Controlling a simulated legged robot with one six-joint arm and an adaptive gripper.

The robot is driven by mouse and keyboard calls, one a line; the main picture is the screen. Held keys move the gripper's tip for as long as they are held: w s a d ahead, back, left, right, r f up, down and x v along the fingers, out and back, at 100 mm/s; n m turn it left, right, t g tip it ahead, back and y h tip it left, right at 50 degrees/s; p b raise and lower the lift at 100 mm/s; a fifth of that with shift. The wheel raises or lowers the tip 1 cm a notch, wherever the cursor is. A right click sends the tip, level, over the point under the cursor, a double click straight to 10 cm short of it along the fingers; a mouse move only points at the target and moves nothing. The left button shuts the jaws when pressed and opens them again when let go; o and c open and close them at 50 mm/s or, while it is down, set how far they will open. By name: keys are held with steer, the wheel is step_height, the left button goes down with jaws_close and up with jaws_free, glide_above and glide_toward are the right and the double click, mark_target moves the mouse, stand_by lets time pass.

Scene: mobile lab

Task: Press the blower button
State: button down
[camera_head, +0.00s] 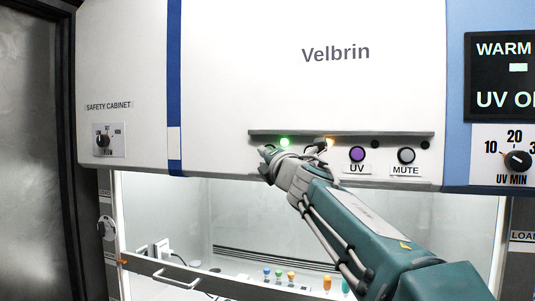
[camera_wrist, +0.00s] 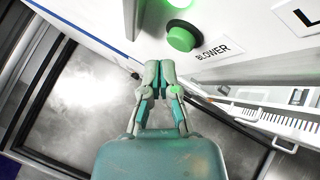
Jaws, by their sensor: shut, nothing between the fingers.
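The blower button is a round green button (camera_wrist: 181,38) on the white cabinet panel in the wrist view, with the BLOWER label (camera_wrist: 212,52) beside it. A green light (camera_wrist: 182,4) glows next to it and also shows in the head view (camera_head: 284,142). My gripper (camera_wrist: 159,68) is shut and empty. Its tips appear just below and left of the button in the wrist view, with a gap in the picture; the exact depth is unclear. In the head view my gripper (camera_head: 267,155) is at the left end of the button row and hides the blower button.
A purple UV button (camera_head: 357,154) and a grey MUTE button (camera_head: 406,156) sit to the right on the same panel. An amber light (camera_head: 330,141) glows between. A dark ledge (camera_head: 385,133) runs above the row. Below is the glass-fronted cabinet opening with several colourful-capped items.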

steer(key=s, duration=0.1)
steer(key=s+a, duration=0.1)
steer(key=s, duration=0.2)
steer(key=shift+s+a, duration=0.25)
steer(key=shift+a, duration=0.05)
stand_by(0.5)
steer(key=s+d+f+m+g+h, duration=0.2)
steer(key=s+d+f+m+h, duration=0.35)
steer(key=d+f+m, duration=0.3)
steer(key=s+d+f+m+g+h, duration=0.35)
steer(key=s+d+f+m, duration=0.3)
steer(key=f+m, duration=0.3)
steer(key=s+d+f+m+g, duration=0.2)
steer(key=s+f+m+g, duration=0.5)
steer(key=s+f, duration=1.3)
steer(key=f+m, duration=0.1)
steer(key=m, duration=0.3)
steer(key=shift+f+g+y, duration=0.3)
steer(key=shift+g, duration=0.05)
